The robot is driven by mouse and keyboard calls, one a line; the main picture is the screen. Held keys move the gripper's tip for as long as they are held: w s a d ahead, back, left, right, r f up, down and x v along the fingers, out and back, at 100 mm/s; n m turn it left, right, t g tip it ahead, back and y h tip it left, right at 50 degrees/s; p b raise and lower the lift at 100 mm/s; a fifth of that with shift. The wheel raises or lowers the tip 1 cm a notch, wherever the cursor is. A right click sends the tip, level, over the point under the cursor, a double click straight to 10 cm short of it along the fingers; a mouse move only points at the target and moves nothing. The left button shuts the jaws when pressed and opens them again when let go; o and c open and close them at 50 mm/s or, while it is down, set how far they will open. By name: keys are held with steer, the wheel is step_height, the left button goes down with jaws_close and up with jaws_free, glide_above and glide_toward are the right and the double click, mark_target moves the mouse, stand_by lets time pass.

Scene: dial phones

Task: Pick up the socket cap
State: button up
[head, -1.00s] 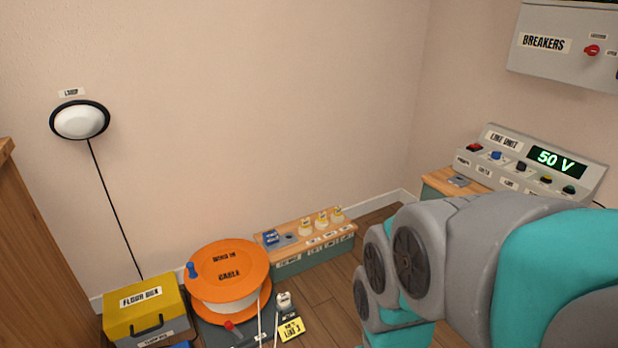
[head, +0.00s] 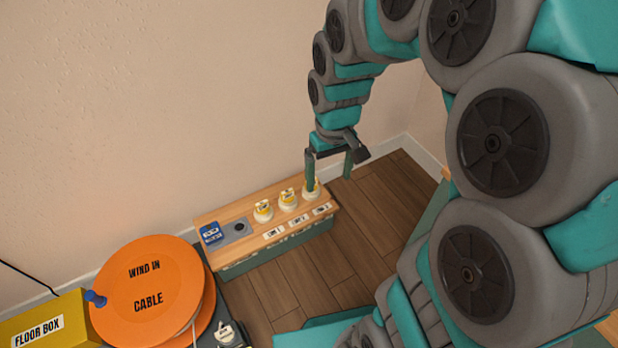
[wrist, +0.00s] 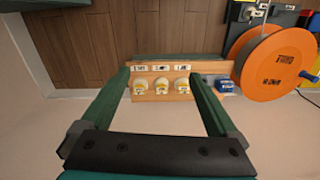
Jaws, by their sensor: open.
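A low wooden-topped bench (head: 262,212) stands by the wall. On its left end a blue labelled piece (head: 211,234) sits beside a grey plate with a dark round spot (head: 238,227). Three white round pieces with yellow marks (head: 263,211) stand in a row to the right. I cannot tell for sure which piece is the socket cap. My gripper (head: 330,184) is open and empty, above the bench's right end; its left finger partly covers the rightmost white piece. In the wrist view, the white pieces (wrist: 162,86) show between the open fingers and the blue piece (wrist: 225,84) is right of them.
An orange cable reel (head: 150,288) stands left of the bench, with a yellow floor box (head: 45,325) beyond it. The wall (head: 180,100) is close behind the bench. Bare wooden floor (head: 365,215) lies in front and to the right.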

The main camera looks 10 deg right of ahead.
steer(key=shift+w+d+f+n+t+b, duration=0.3)
steer(key=shift+w+f+b, duration=0.45)
steer(key=shift+w+f, duration=3.6)
steer(key=shift+w+d+f+n+t+b, duration=0.1)
steer(key=shift+w+f+t+b, duration=0.45)
steer(key=shift+w+f, duration=3.75)
steer(key=shift+w+d+f+n+t+b, duration=0.15)
steer(key=shift+w+f+b, duration=1.5)
steer(key=shift+f, duration=4.65)
steer(key=shift+w+p, duration=0.65)
steer(key=shift+p, duration=0.1)
jaws_close()
